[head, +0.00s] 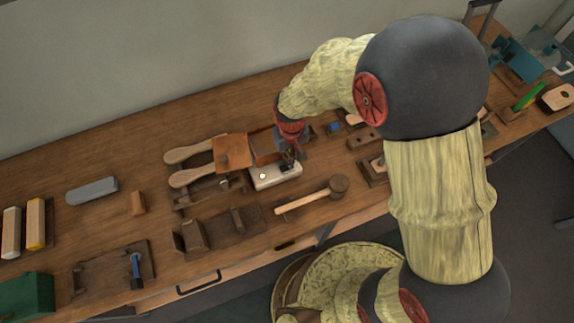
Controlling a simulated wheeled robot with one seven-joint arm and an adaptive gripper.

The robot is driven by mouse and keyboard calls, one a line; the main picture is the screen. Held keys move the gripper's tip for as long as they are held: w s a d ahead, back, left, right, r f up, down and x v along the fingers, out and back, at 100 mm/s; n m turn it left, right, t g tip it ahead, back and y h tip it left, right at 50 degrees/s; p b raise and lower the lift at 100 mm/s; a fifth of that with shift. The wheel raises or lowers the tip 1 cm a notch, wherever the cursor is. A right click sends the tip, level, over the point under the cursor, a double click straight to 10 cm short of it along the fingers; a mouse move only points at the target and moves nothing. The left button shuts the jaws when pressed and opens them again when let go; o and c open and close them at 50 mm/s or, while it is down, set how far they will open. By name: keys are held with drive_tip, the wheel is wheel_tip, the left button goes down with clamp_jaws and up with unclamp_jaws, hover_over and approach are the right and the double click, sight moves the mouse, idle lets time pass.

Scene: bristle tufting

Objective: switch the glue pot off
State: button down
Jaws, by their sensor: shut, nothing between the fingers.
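A low white unit (275,177) with a small round mark on its top lies near the middle of the bench; it looks like the base of the glue pot. My gripper (289,161) is shut and empty, pointing down at the right part of this unit. I cannot tell whether its fingertips touch it. The gripper hides part of the unit's top, and the switch and its position cannot be made out. A brown box-like piece (266,145) stands just behind the unit, partly behind my gripper.
An orange-brown box (232,151) and wooden paddles (196,177) lie left of the unit. A mallet (325,195) lies in front to the right. A wooden fixture (220,228) is in front to the left. Bare bench shows around the grey block (92,190).

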drive_tip(key=shift+f+b, duration=0.55)
drive_tip(key=shift+f, duration=0.45)
idle(0.4)
drive_tip(key=shift+r+p, duration=2.7)
drive_tip(key=shift+r, duration=0.85)
